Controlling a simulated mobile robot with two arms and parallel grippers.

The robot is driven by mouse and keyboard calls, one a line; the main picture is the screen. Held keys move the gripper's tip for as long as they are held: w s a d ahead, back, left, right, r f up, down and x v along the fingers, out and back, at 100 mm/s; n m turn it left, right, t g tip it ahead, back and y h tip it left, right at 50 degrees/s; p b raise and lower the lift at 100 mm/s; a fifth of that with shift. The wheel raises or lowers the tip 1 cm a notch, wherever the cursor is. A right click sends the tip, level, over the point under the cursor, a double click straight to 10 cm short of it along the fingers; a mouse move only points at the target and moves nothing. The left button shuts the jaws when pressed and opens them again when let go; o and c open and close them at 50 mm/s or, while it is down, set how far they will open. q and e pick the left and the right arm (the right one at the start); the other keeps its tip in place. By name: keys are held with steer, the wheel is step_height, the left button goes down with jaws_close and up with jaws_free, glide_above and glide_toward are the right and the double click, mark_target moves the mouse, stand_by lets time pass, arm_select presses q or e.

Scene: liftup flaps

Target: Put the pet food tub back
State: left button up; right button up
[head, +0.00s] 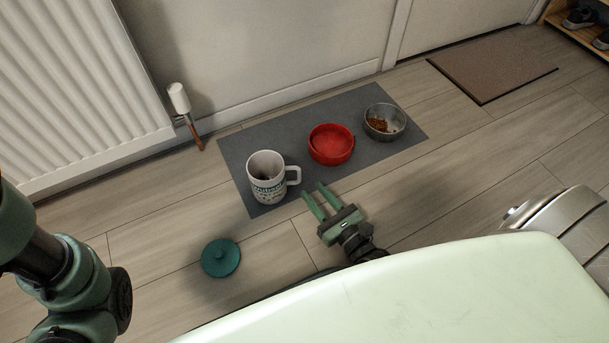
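A teal round lid (220,258) with a knob lies on the floor in front of the mat. My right gripper (315,200) is open and empty, with its fingers pointing toward the mat just right of the tub's handle. It looks apart from the handle. My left arm shows at the left edge, but its gripper is out of view.
A red bowl (331,144) and a metal bowl (385,122) with brown food stand on the mat right of the tub. A radiator (75,85) and its valve (179,98) are at the left. A brown doormat (491,66) and a shoe rack (580,28) are at the far right.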

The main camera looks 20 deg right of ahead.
steer(key=shift+s+d, duration=0.15)
steer(key=shift+s, duration=0.75)
